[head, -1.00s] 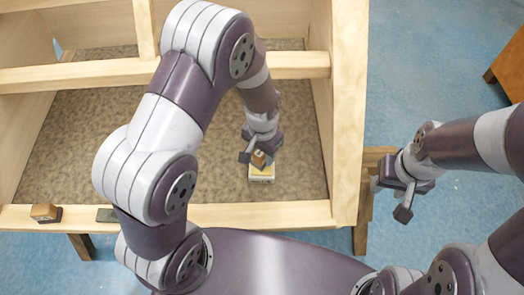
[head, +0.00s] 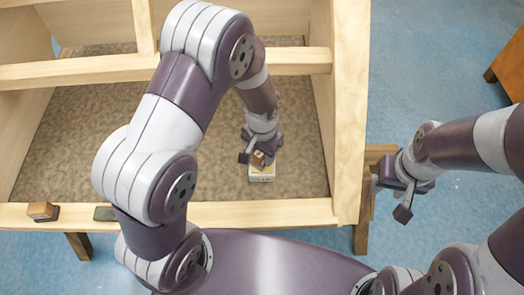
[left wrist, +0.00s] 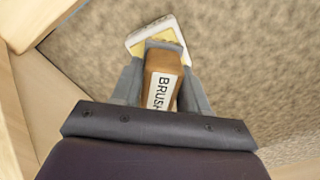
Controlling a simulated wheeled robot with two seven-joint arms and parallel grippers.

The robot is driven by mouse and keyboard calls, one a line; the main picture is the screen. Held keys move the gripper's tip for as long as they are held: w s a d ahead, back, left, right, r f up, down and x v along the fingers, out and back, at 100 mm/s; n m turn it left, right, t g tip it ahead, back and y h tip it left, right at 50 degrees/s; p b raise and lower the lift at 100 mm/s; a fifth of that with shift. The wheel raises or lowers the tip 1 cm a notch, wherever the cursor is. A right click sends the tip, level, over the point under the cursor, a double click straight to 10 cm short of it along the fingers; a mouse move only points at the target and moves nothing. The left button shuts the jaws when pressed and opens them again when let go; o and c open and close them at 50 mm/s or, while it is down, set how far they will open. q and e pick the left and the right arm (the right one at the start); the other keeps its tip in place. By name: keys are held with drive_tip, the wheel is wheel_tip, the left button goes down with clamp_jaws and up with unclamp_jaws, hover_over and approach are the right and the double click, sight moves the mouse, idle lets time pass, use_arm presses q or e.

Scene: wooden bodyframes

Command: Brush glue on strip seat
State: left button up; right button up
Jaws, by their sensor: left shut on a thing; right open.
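A brown brush (left wrist: 162,80) with a white label reading "BRUSH" is held between the fingers of my left gripper (head: 257,153), which is shut on it. The brush's end is at a small white tray with a yellow inside (head: 262,175), on the speckled panel inside the wooden frame. The tray also shows at the top of the left wrist view (left wrist: 134,42). I cannot tell whether the bristles touch the yellow. My right gripper (head: 391,200) is open and empty, right of the frame. I cannot pick out the strip seat.
The wooden frame's front rail (head: 250,213) and cross rail (head: 100,70) bound the panel (head: 90,130). A wooden block with a dark base (head: 43,211) and a dark grey piece (head: 105,213) sit on the front rail. Blue floor (head: 440,60) lies to the right.

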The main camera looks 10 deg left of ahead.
use_arm(q)
drive_tip(key=shift+f, duration=0.4)
idle(1.5)
wheel_tip(320, 180, up, 7)
drive_tip(key=p, duration=0.7)
